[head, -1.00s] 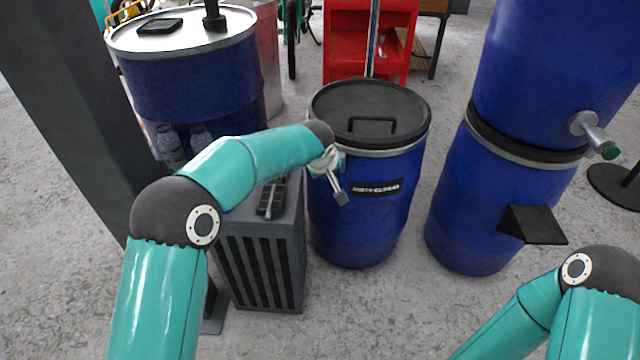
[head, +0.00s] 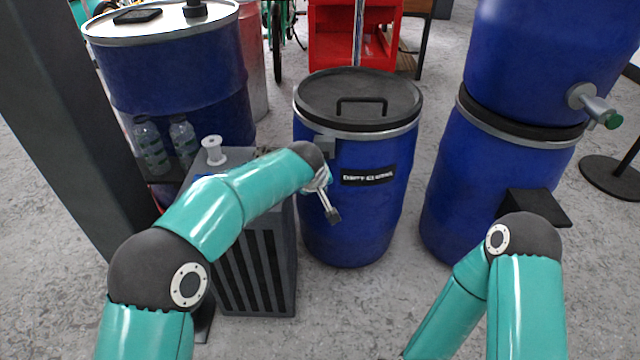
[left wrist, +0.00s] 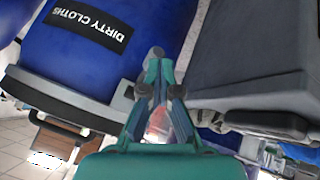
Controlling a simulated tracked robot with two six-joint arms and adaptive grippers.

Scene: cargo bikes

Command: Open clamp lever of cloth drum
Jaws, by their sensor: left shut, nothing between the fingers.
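The cloth drum (head: 345,225) is blue with a black lid and a metal clamp ring, in the middle of the head view. Its label reads "DIRTY CLOTHS" in the left wrist view (left wrist: 90,28), where the drum appears upside down. A dark grey block (head: 324,147) on the ring at the drum's front left looks like the clamp lever; its exact position is unclear. My left gripper (head: 334,216) is shut and empty, in front of the drum's left side below the ring. Its fingers (left wrist: 157,54) come together in the left wrist view. My right gripper is out of view.
A slatted grey box (head: 255,260) stands close left of the drum, with a white spool (head: 212,150) on top. A larger blue drum (head: 180,85) is behind it. Stacked blue drums (head: 500,160) with a tap stand at right. A dark post (head: 60,110) rises at left.

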